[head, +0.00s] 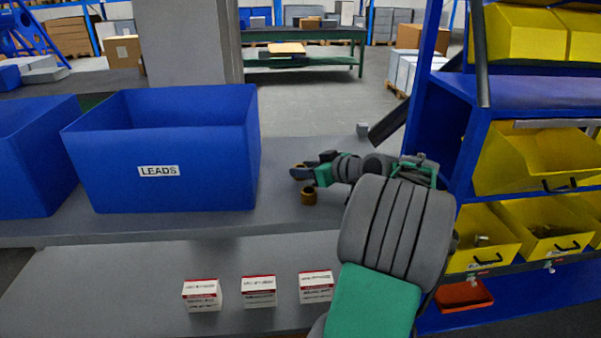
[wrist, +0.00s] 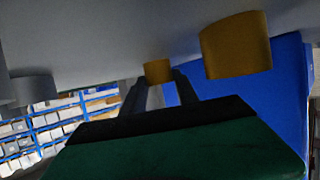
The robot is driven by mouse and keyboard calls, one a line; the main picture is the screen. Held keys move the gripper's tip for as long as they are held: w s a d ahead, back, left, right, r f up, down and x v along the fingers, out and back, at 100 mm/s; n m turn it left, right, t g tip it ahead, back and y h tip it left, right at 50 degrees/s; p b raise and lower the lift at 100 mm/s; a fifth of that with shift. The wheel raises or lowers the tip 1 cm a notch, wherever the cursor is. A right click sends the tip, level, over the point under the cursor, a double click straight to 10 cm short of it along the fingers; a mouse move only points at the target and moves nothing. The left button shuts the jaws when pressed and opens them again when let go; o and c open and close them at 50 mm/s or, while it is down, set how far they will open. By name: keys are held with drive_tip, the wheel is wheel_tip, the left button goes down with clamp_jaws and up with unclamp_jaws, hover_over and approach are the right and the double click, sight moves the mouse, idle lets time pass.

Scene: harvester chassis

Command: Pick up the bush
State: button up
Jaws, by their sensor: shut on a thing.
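My gripper (head: 302,172) reaches left over the grey bench top, beside the blue LEADS bin. It is shut on a brass-coloured bush (wrist: 158,70), which shows between the two dark fingertips in the wrist view. In the head view, the fingers partly hide this bush. A second brass-coloured bush (head: 308,198) stands upright on the bench just in front of the gripper, apart from it. It also shows larger at the upper right of the wrist view (wrist: 236,46). I cannot tell whether the held bush touches the bench.
The blue LEADS bin (head: 160,190) stands left of the gripper. Several yellow bins (head: 535,160) fill the blue rack at right. Three small white-and-red boxes (head: 258,292) sit on the lower front ledge. A small grey piece (head: 363,129) stands at the bench's back edge.

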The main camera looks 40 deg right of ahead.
clamp_jaws()
drive_tip(key=shift+r, duration=0.15)
